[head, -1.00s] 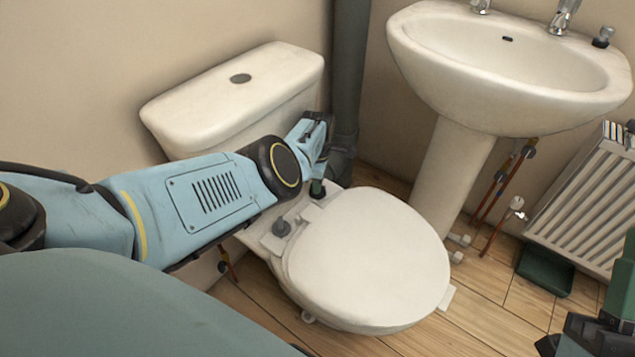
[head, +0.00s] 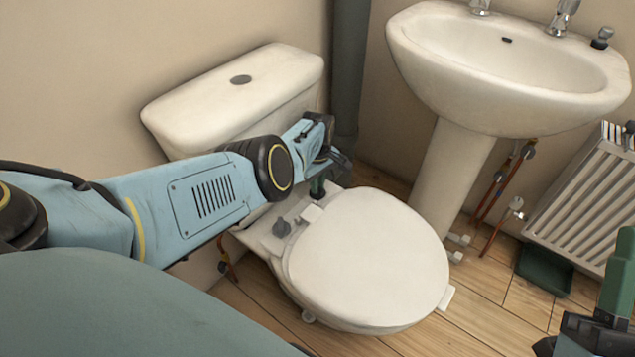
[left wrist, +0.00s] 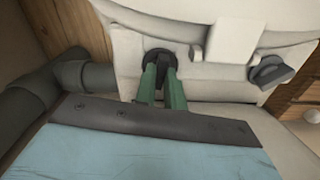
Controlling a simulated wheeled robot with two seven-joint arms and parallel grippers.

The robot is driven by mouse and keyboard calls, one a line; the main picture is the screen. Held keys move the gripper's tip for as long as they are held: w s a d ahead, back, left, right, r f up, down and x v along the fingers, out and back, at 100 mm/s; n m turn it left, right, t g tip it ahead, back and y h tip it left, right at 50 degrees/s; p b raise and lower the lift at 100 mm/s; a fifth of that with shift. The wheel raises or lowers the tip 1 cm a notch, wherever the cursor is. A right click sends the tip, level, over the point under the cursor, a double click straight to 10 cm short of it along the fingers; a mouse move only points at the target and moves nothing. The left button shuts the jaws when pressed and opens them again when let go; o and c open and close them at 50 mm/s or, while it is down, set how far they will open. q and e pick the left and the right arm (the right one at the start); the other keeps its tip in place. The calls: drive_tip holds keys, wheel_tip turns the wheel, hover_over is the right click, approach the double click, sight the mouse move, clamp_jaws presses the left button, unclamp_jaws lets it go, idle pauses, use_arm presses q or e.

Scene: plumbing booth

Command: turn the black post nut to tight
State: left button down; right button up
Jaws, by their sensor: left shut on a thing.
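The black post nut (left wrist: 156,56) is a dark round piece on the white rear ledge of the toilet, in the left wrist view. The green fingers of my left gripper (left wrist: 162,77) are closed on it and cover part of it. In the head view my left gripper (head: 319,187) points down at the rear hinge area beside the cistern, and the nut is mostly hidden. A second, dark grey wing-shaped knob (head: 282,229) stands on the same ledge, apart from the gripper; it also shows in the left wrist view (left wrist: 271,70). My right gripper (head: 598,335) is partly cut off at the lower right.
The white toilet seat lid (head: 365,258) is down in front of the ledge. The cistern (head: 235,95) and a grey pipe (head: 349,70) stand close behind my left gripper. A basin (head: 510,65), a radiator (head: 590,205) and a green tray (head: 545,270) are at the right.

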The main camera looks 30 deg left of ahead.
use_arm(q)
drive_tip(key=m, duration=0.5)
drive_tip(key=shift+s+f+m, duration=0.1)
drive_tip(key=shift+m, duration=0.2)
drive_tip(key=m, duration=0.5)
drive_tip(key=shift+m, duration=0.3)
drive_tip(key=c, duration=1.3)
unclamp_jaws()
